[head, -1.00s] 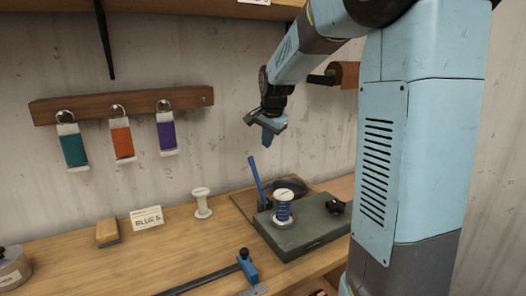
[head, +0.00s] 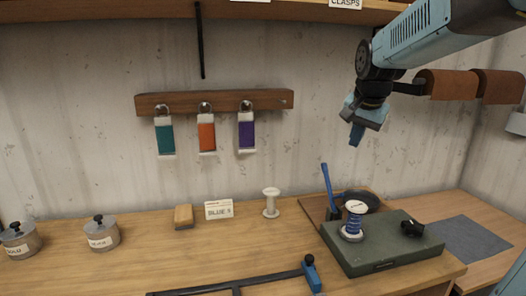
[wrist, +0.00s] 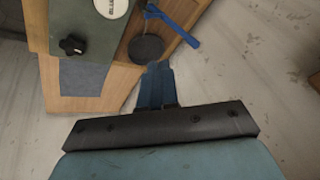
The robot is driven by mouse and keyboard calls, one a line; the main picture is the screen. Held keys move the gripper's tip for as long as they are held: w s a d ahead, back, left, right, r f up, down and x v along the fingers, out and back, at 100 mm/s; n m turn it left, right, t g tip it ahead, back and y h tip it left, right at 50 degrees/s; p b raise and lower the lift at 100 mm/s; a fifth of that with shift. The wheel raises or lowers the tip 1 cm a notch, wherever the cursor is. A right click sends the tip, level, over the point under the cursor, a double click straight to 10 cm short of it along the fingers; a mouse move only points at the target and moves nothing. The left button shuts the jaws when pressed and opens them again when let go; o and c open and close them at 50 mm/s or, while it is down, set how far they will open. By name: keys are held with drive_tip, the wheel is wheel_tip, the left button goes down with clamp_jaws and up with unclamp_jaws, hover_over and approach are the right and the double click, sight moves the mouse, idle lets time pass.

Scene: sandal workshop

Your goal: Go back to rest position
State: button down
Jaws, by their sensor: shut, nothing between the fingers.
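My arm reaches in from the upper right of the head view. Nothing touches the gripper.
Below it stands a green case (head: 385,240) with a blue-wound spool (head: 352,222) and a black knob (head: 412,229). A blue-handled tool (head: 328,188) stands behind. Leather rolls (head: 448,84) are right of the gripper. A rack (head: 215,103) holds three coloured straps.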

drive_tip(key=s+f+n, duration=0.3)
drive_tip(key=s, duration=0.7)
drive_tip(key=s+a+f+n, duration=0.1)
drive_tip(key=s+f+n, duration=0.2)
drive_tip(key=s, duration=0.8)
drive_tip(key=shift+s+n+t, duration=0.25)
drive_tip(key=shift+n+t, duration=0.05)
drive_tip(key=shift+n, duration=0.5)
drive_tip(key=shift+s+a, duration=0.1)
drive_tip(key=shift+a, duration=0.05)
